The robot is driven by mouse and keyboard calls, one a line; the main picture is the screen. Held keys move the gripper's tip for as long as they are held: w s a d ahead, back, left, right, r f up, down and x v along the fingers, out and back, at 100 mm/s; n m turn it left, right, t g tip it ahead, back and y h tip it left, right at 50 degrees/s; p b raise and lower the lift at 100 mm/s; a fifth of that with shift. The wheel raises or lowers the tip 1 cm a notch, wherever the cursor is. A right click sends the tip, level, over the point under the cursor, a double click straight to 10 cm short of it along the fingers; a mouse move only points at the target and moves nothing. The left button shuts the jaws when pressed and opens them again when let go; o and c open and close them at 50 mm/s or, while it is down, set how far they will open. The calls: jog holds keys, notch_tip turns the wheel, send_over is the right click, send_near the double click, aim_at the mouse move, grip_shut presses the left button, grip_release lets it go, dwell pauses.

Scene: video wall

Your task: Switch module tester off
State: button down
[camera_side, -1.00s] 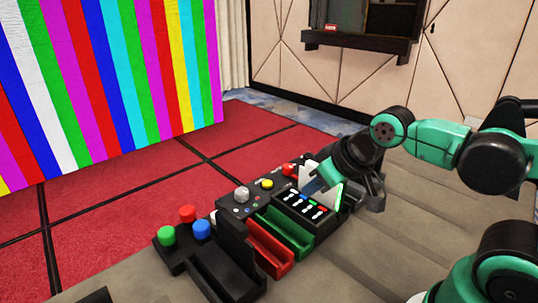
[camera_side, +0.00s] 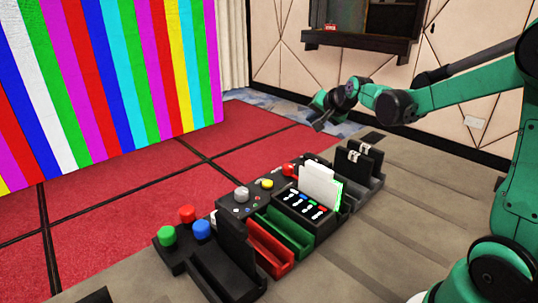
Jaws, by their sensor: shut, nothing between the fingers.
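The row of black equipment on the bench has a panel (camera_side: 303,204) with small lit switches or sliders. White cards (camera_side: 318,184) stand upright behind it, with a green edge at their right. I cannot tell for certain which unit is the module tester. A red button (camera_side: 289,170), a yellow button (camera_side: 267,184) and a grey knob (camera_side: 241,194) sit on the panels along the back. My gripper (camera_side: 320,122) is shut and empty, raised beyond the far end of the row, clear of the equipment. Its fingertips are small and dark in this view.
Green (camera_side: 167,235), red (camera_side: 187,214) and blue (camera_side: 201,229) buttons sit at the near left end. Red (camera_side: 270,250) and green (camera_side: 285,233) trays lie along the front. A black rack (camera_side: 366,171) stands at the right. A striped video wall (camera_side: 100,80) stands behind the red floor.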

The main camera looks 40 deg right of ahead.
aim_at(311, 157)
jog(key=d, duration=0.1)
jog(key=d+m, duration=0.1)
jog(key=d, duration=0.1)
jog(key=shift+w+f, duration=0.35)
jog(key=shift+w, duration=0.05)
jog(key=shift+w+f, duration=0.25)
jog(key=shift+f, duration=1.2)
jog(key=shift+w+f, duration=0.2)
jog(key=shift+f, duration=1.25)
jog(key=shift+w+f, duration=0.25)
jog(key=shift+f, duration=1.2)
jog(key=shift+f, duration=0.1)
jog(key=shift+f, duration=0.35)
jog(key=shift+w+f+h, duration=0.1)
jog(key=shift+f+h, duration=0.2)
jog(key=shift+f, duration=0.25)
jog(key=shift+r, duration=0.1)
